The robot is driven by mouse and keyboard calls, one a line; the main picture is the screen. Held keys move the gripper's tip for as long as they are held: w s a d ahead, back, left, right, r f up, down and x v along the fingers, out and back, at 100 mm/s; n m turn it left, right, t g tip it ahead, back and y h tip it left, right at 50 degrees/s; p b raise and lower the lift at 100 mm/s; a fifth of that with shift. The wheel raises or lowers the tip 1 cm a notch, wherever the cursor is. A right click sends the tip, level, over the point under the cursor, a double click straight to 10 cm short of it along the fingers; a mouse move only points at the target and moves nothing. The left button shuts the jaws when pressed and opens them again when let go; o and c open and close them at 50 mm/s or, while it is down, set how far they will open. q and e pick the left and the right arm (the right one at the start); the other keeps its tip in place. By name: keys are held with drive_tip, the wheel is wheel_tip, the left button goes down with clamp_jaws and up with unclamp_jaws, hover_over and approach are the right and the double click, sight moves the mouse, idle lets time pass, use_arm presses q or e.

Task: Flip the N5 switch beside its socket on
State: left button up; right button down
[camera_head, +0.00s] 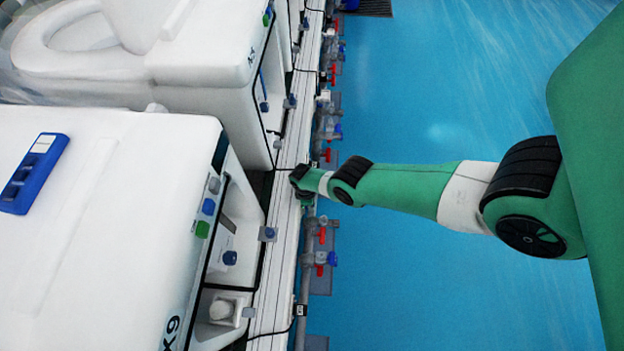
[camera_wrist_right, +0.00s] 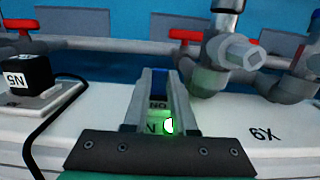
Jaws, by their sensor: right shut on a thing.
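My right gripper (camera_head: 302,186) is at the white rail beside the toilets in the head view. In the wrist view, my right gripper (camera_wrist_right: 160,100) points at the rail, shut on the switch (camera_wrist_right: 158,103) beside the N5 socket. The switch is a small block with a blue part, an upside-down ON label and a lit green spot at its near end. The black N5 socket box (camera_wrist_right: 22,68) stands to its left on a grey plate, apart from the gripper. In the head view my gripper hides the switch. My left gripper is not in view.
The white rail (camera_head: 276,265) runs along the toilets. Pipes with red and blue valve handles (camera_head: 321,257) line its right side; grey pipes (camera_wrist_right: 230,60) stand just beyond the switch. A black cable (camera_wrist_right: 50,122) curves left of it. The blue floor (camera_head: 420,290) is open.

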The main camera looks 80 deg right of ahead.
drive_tip(key=c, duration=0.7)
unclamp_jaws()
drive_tip(key=shift+r, duration=0.15)
drive_tip(key=r+p, duration=0.3)
drive_tip(key=w+r+p, duration=0.1)
drive_tip(key=r+p, duration=0.6)
drive_tip(key=r, duration=0.1)
drive_tip(key=shift+w+a+r, duration=0.1)
drive_tip(key=shift+w+r, duration=0.1)
